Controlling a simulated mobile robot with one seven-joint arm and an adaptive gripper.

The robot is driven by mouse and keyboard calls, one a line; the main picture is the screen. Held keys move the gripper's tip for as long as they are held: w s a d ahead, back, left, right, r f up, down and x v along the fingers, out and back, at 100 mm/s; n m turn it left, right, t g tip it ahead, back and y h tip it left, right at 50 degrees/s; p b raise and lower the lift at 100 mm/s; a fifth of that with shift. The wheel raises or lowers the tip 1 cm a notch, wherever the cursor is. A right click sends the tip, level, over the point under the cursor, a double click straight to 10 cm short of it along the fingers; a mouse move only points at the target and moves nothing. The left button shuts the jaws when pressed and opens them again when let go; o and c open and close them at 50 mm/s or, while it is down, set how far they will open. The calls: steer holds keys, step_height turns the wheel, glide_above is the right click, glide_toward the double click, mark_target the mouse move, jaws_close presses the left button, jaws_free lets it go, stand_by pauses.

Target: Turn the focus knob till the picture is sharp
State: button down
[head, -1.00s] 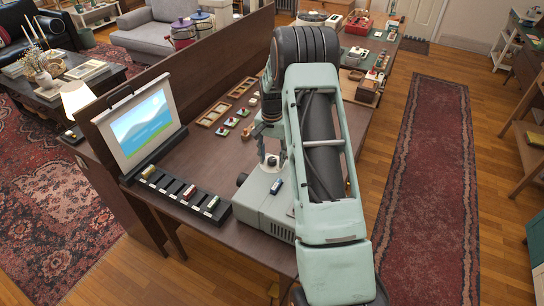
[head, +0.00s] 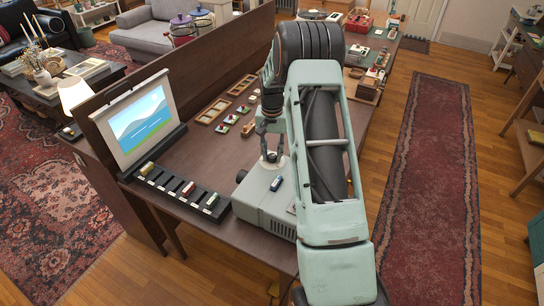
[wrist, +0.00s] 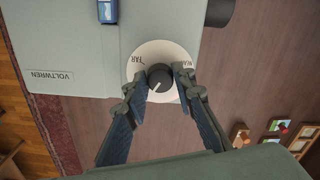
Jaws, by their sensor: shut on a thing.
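The grey-green projector (head: 268,198) stands on the dark table. Its focus knob (wrist: 159,74) is dark, on a white dial (wrist: 147,54) with printed lettering, "FAR" on the left and a partly covered word on the right. The knob's pale pointer line points down and left in the wrist view. My gripper (wrist: 161,79) has one finger on each side of the knob and is shut on it. The screen (head: 143,118) shows mountains, a sun, blue water and green ground, with fairly crisp edges.
A black slotted rack (head: 172,190) with several coloured pieces stands before the screen. Wooden trays (head: 213,113) and small coloured blocks (head: 226,128) lie behind the projector. A wooden partition (head: 205,65) runs along the table.

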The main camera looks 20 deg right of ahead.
mark_target(272, 156)
steer(key=shift+n, duration=0.3)
steer(key=c, duration=1.6)
jaws_free()
step_height(272, 156, up, 12)
